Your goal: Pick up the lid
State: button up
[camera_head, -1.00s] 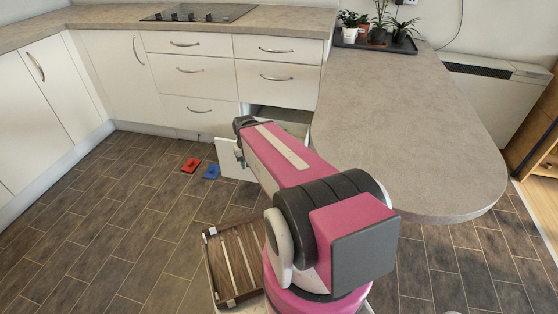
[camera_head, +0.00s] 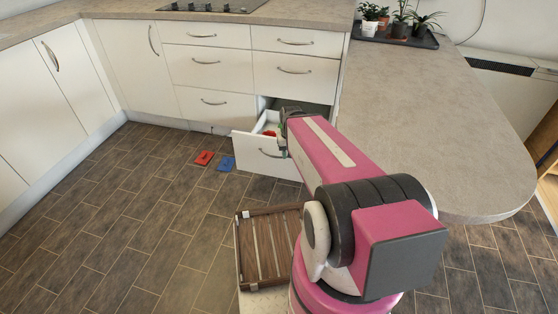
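Two small flat pieces lie on the floor in front of the cabinets: a red one (camera_head: 204,158) and a blue one (camera_head: 226,164), each with a darker raised part in the middle. Either may be a lid; I cannot tell which piece the task means. My pink arm reaches forward to the right of them, over the open bottom drawer (camera_head: 268,158). Something small, red and green, shows inside that drawer beside my wrist. My gripper is at the far end of the arm, mostly hidden; its fingers and any held thing cannot be made out.
A slatted wooden tray (camera_head: 262,250) is beside my arm's base. The rounded worktop (camera_head: 425,120) juts out on the right, with a plant tray (camera_head: 400,38) at its back. White cabinets (camera_head: 75,75) line the left and back. The floor at left is clear.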

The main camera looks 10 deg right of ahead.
aim_at(204, 158)
jog(key=i+j, duration=0.15)
jog(key=j, duration=0.25)
jog(key=i+j, duration=0.15)
jog(key=j, duration=0.2)
jog(key=i+j+z, duration=0.1)
jog(key=j, duration=0.3)
jog(key=i+j, duration=0.4)
jog(key=j, duration=0.35)
jog(key=i+j+z, duration=0.1)
jog(key=j, duration=0.3)
jog(key=i+j, duration=0.15)
jog(key=j, duration=0.25)
jog(key=j+z, duration=0.15)
jog(key=z, duration=1)
jog(key=k+j+z, duration=0.25)
jog(key=j, duration=0.25)
jog(key=k+j+z, duration=0.3)
jog(key=k+j, duration=0.1)
jog(key=j, duration=0.05)
